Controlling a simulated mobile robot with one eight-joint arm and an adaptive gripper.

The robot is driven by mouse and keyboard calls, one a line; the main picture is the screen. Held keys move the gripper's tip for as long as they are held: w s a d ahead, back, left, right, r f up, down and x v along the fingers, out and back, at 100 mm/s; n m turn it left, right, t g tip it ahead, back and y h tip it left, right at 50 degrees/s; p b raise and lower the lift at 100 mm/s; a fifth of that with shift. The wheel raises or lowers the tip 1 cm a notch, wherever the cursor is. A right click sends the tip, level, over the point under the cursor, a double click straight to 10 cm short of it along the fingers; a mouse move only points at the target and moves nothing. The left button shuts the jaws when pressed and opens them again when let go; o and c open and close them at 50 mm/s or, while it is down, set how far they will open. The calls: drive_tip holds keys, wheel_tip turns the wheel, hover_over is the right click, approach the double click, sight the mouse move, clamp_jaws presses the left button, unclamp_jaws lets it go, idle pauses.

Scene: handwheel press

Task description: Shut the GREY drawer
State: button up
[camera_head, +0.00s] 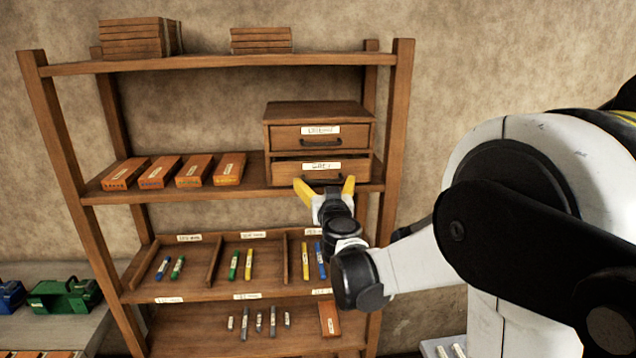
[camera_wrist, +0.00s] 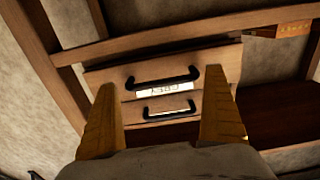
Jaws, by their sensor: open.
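The GREY drawer (camera_head: 288,171) is the lower drawer of a small wooden two-drawer unit (camera_head: 318,112) on the middle shelf. It stands pulled out, its front ahead of the upper drawer's. It has a white label and a dark bar handle. In the wrist view, which is turned upside down, the GREY drawer (camera_wrist: 210,62) is the larger, upper front, with its handle (camera_wrist: 163,79) between my fingers. My gripper (camera_head: 323,183) has yellow fingers, spread open and empty, in front of the drawer. I cannot tell whether the fingertips touch it.
The upper drawer (camera_head: 290,137) looks shut. Several orange-brown boxes (camera_head: 193,171) stand left of the unit on the wooden rack (camera_head: 190,194). Markers lie in compartments on the shelf below. My arm comes in from the right.

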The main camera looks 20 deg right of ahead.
drive_tip(key=shift+w+d, duration=0.15)
drive_tip(key=shift+w, duration=0.4)
